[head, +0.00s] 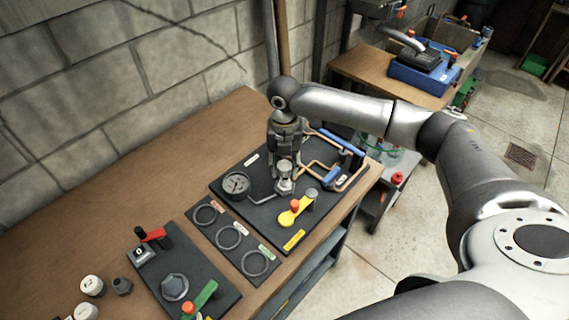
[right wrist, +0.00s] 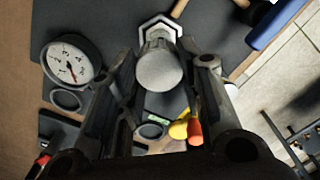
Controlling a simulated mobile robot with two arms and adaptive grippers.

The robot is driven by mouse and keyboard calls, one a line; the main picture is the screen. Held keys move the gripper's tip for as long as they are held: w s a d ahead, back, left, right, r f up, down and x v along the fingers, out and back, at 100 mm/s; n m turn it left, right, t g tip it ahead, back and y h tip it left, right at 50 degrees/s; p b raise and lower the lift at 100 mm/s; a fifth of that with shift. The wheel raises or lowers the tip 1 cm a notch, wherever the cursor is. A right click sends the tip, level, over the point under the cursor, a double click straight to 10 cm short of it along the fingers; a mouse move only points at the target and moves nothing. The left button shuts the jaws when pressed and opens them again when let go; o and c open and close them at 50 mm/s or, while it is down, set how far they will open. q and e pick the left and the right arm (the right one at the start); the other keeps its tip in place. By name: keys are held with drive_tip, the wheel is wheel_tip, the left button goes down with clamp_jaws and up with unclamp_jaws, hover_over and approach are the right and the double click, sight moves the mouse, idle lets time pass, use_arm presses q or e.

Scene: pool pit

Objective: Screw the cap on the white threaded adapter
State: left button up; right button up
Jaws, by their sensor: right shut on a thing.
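In the head view my right gripper (head: 286,168) points straight down over the black board (head: 228,180), its fingers on either side of a grey round cap (head: 284,166). In the right wrist view the cap (right wrist: 160,70) shows as a plain grey disc between the two fingers, and the right gripper (right wrist: 163,78) is shut on it. The white adapter's hexagonal base (head: 285,187) is directly below the cap; it also shows in the right wrist view (right wrist: 158,27). The cap hides the threads, so I cannot tell how far it is on. My left gripper is out of view.
A pressure gauge (head: 236,184) is left of the adapter, a yellow valve handle (head: 290,217) in front. A ring-marked mat (head: 243,252) and a second valve board (head: 205,272) lie nearer. The wooden bench (head: 180,170) is clear behind.

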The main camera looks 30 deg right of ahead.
drive_tip(key=shift+s, duration=0.15)
drive_tip(key=shift+f, duration=0.15)
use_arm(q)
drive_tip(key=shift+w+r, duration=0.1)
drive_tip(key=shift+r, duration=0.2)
use_arm(e)
drive_tip(key=shift+f, duration=0.15)
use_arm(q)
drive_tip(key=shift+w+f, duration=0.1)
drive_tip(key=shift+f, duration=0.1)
use_arm(e)
drive_tip(key=shift+f, duration=0.75)
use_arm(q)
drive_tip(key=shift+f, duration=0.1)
use_arm(e)
drive_tip(key=shift+f, duration=0.55)
drive_tip(key=shift+s+f, duration=0.1)
drive_tip(key=shift+f, duration=0.05)
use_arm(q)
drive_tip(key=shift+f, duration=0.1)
use_arm(e)
drive_tip(key=shift+s+f, duration=0.1)
drive_tip(key=shift+f, duration=0.2)
drive_tip(key=shift+c, duration=0.9)
